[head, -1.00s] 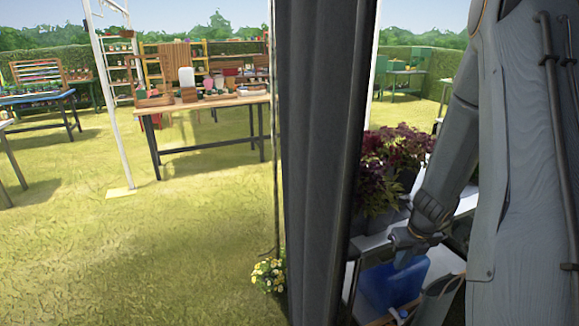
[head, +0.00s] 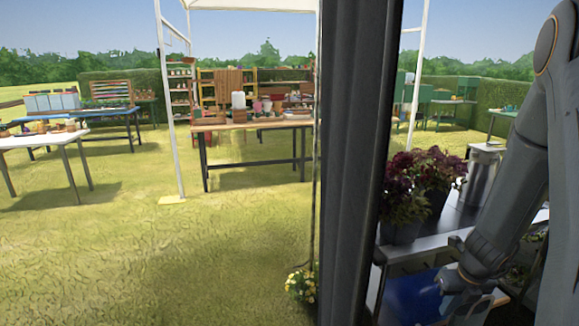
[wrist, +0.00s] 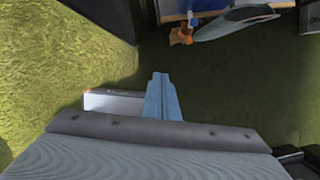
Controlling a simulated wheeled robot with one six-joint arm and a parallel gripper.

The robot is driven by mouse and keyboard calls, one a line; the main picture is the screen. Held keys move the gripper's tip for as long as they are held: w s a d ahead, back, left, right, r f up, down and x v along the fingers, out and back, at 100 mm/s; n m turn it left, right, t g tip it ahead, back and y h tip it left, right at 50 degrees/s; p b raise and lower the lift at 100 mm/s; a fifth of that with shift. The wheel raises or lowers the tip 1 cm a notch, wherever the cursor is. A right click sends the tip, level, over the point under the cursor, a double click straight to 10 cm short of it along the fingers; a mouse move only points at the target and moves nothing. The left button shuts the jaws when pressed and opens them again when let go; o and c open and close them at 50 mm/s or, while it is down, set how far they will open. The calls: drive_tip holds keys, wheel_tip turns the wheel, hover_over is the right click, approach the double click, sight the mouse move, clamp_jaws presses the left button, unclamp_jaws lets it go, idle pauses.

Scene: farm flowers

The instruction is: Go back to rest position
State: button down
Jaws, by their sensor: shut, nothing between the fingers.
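My gripper (wrist: 162,97) is shut and empty in the wrist view, its two fingers together and pointing over grass and shaded ground. In the head view my arm comes down at the right side, with the gripper end (head: 452,278) low at the lower right, near the dark shelf and a blue object. The fingers are small and hard to make out there.
Pots of dark purple flowers (head: 412,190) and a metal canister (head: 480,172) stand on a dark table at the right. A blue object (head: 412,295) is below. The left grass is clear; tables (head: 255,124) stand behind.

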drive_tip(key=s+a+r+m, duration=0.4)
drive_tip(key=a+m, duration=0.3)
drive_tip(key=m, duration=0.5)
drive_tip(key=s+a+r+m+g, duration=0.1)
drive_tip(key=s+a+r+m, duration=0.4)
drive_tip(key=a+m, duration=0.3)
drive_tip(key=s+a+r+m, duration=0.4)
drive_tip(key=a+r+m, duration=0.2)
drive_tip(key=m, duration=0.9)
drive_tip(key=shift+s+a+m, duration=0.2)
drive_tip(key=shift+a+m, duration=0.1)
drive_tip(key=shift+a, duration=0.9)
drive_tip(key=shift+r, duration=0.1)
